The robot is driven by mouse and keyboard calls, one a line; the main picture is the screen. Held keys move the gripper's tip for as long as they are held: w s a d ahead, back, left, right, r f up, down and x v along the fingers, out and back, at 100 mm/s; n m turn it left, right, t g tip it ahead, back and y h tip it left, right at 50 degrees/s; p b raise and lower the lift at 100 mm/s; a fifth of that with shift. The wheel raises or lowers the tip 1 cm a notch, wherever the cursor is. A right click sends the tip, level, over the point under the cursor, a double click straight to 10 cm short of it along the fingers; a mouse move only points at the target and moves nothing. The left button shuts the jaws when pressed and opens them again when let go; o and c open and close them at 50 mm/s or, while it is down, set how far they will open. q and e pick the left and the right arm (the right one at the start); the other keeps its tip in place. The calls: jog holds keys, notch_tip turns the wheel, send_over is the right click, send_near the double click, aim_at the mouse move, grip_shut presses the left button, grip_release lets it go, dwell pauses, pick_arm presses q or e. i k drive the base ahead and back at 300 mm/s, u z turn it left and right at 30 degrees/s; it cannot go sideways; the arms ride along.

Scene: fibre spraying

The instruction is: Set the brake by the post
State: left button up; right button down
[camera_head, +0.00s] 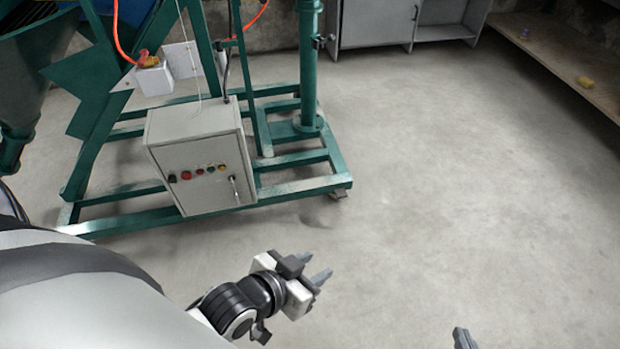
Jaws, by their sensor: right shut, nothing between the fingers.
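The green post (308,70) stands upright on the green machine frame (300,188). A small dark caster (338,194) shows under the frame's near right corner, close to the post; its brake lever is too small to make out. My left gripper (316,264) is in front of the frame, below the caster in the picture, with its two fingers apart and nothing between them. My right gripper (463,338) shows only its fingertips at the bottom edge, right of the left gripper; they are together and empty.
A grey control box (200,158) with buttons and a handle is mounted on the frame. Orange hoses (122,40) hang above. A grey cabinet (375,25) and a wooden shelf (555,60) line the back and right. The concrete floor (470,180) on the right is clear.

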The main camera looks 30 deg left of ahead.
aim_at(340, 192)
jog(key=u, duration=0.65)
jog(key=i, duration=0.55)
jog(key=u, duration=0.65)
jog(key=i, duration=1)
jog(key=z, duration=0.05)
